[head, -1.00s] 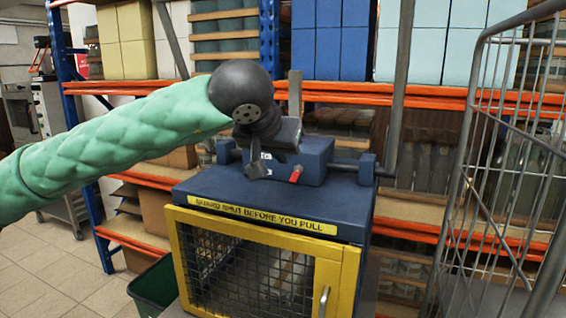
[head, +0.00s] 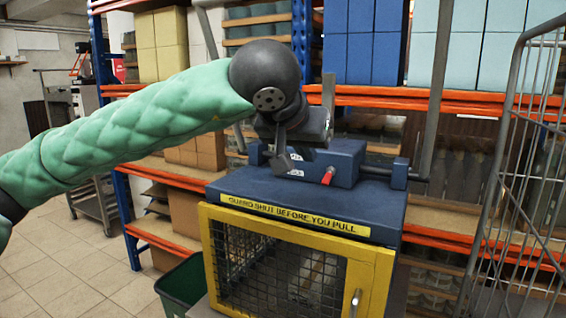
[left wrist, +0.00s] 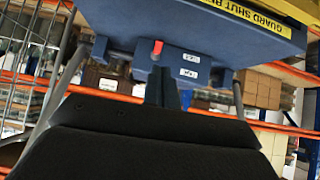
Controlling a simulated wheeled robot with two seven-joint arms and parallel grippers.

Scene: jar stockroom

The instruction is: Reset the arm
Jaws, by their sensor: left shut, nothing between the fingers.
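My left arm, in a quilted green sleeve, comes in from the left in the head view. Its gripper (head: 281,155) is shut and empty, pointing down at the top of a dark blue machine (head: 378,205). It overlaps the blue block with the red tab (head: 328,176); I cannot tell whether they touch. In the left wrist view the red tab (left wrist: 157,49) and the block with white labels (left wrist: 188,66) show beyond my dark gripper body. My right gripper is in neither view.
The machine has a yellow mesh guard door (head: 375,290), which looks shut. A wire cage trolley (head: 520,190) stands at the right. Orange-and-blue shelving (head: 470,100) with boxes runs behind. A green bin (head: 183,285) stands left of the machine.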

